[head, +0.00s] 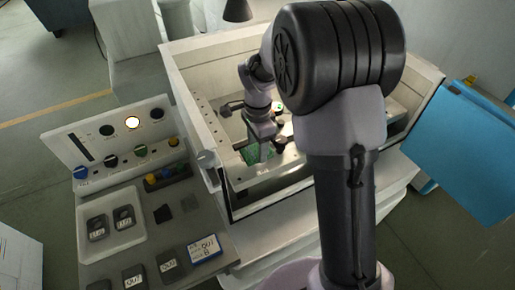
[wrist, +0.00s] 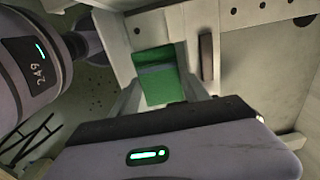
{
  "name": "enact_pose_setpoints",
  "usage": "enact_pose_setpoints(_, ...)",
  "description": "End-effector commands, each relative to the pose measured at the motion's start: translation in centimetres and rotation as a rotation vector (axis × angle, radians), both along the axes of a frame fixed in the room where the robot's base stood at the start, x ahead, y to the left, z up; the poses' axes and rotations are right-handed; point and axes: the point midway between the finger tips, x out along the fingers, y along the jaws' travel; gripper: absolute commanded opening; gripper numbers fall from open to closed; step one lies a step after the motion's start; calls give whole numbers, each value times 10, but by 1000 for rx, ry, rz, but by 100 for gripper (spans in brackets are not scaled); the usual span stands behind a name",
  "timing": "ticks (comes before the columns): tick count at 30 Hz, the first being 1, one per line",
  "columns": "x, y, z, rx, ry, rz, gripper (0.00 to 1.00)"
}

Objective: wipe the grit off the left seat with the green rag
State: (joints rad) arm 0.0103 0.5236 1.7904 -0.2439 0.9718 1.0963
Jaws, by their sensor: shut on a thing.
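My gripper (head: 264,150) is down inside the pale machine tank, shut on the green rag (head: 250,155). In the wrist view the green rag (wrist: 160,78) shows as a folded green pad beyond the gripper body, close to a pale metal frame (wrist: 115,40). In the head view the rag is low over the left part of the pale work frame (head: 240,182). I cannot tell whether it touches the left seat. The left seat is not clearly made out, and my gripper and rag may cover it. No grit can be made out.
The tank wall (head: 195,118) stands close left of my gripper. A control panel (head: 120,140) and a grey bench top (head: 150,225) with labelled dark blocks lie further left. A blue panel (head: 470,150) is at the right. My arm hides the tank's right part.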

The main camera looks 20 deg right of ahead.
Motion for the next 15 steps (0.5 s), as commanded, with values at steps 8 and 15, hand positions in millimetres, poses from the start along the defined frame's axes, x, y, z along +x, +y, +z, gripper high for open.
enact_pose_setpoints(8,0,0,9,0,-1,0,3)
enact_pose_setpoints(15,1,0,28,-1,-2,0,3)
